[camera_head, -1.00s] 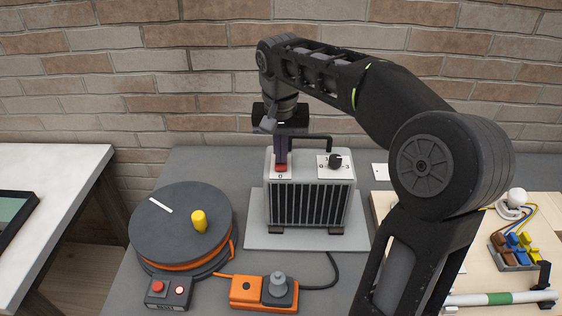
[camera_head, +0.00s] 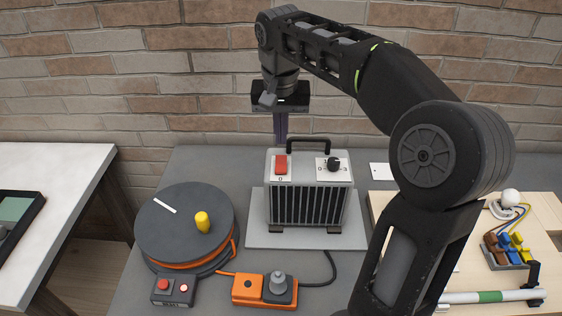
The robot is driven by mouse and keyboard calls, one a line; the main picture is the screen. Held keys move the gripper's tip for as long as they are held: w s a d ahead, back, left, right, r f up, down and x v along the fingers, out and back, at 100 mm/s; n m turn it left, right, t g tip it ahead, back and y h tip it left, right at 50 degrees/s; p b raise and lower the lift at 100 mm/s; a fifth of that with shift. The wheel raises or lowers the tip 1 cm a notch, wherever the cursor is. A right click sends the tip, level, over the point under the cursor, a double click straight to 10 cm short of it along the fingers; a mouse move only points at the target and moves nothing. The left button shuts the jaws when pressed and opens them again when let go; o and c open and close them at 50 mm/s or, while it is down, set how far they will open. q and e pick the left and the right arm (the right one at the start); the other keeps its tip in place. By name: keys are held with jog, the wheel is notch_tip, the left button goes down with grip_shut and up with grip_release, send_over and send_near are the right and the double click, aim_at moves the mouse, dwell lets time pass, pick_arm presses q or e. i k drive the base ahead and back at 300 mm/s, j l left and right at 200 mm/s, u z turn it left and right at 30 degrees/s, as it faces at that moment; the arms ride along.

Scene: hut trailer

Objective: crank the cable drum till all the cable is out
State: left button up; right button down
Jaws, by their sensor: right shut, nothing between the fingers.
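The cable drum (camera_head: 184,226) is a dark grey disc lying flat on the grey table, with a white stripe and an upright yellow crank knob (camera_head: 202,222) on top. Orange cable (camera_head: 222,255) shows around its side, and a piece runs to an orange socket box (camera_head: 250,289) with a grey plug in it. My right gripper (camera_head: 281,136) is shut and empty. My left gripper is not in view.
A small box with a red button (camera_head: 173,290) stands in front of the drum. A black cord joins the plug to the heater. A wooden board (camera_head: 380,205) with coloured connectors and a lamp is at the right. A white table (camera_head: 70,170) is at the left.

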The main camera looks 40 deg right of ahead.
aim_at(190, 227)
jog(key=k+j, duration=0.8)
jog(key=j, duration=0.15)
